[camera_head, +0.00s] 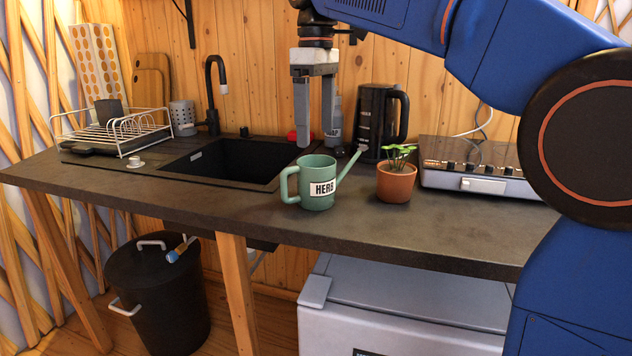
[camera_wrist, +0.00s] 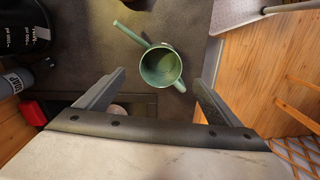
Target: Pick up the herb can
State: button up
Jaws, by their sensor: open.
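The herb can (camera_head: 318,184) is a green watering can with a white HERB label, a handle on its left and a spout pointing up to the right. It stands upright on the dark counter, right of the sink. My gripper (camera_head: 316,140) points down above it, open and empty. In the wrist view the herb can (camera_wrist: 161,67) lies ahead of and between the two fingers of my gripper (camera_wrist: 160,88), seen from above, with its spout toward the upper left. No contact shows.
A potted plant (camera_head: 396,183) stands just right of the can. Behind are a black kettle (camera_head: 376,122) and a grey appliance (camera_head: 470,172). The sink (camera_head: 232,160) and dish rack (camera_head: 120,132) are to the left. The counter's front edge (camera_head: 300,228) is near the can.

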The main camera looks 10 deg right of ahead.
aim_at(315, 175)
notch_tip(315, 175, down, 12)
jog(key=shift+a+r, duration=0.1)
jog(key=shift+a, duration=0.05)
dwell(0.5)
jog(key=c, duration=1.3)
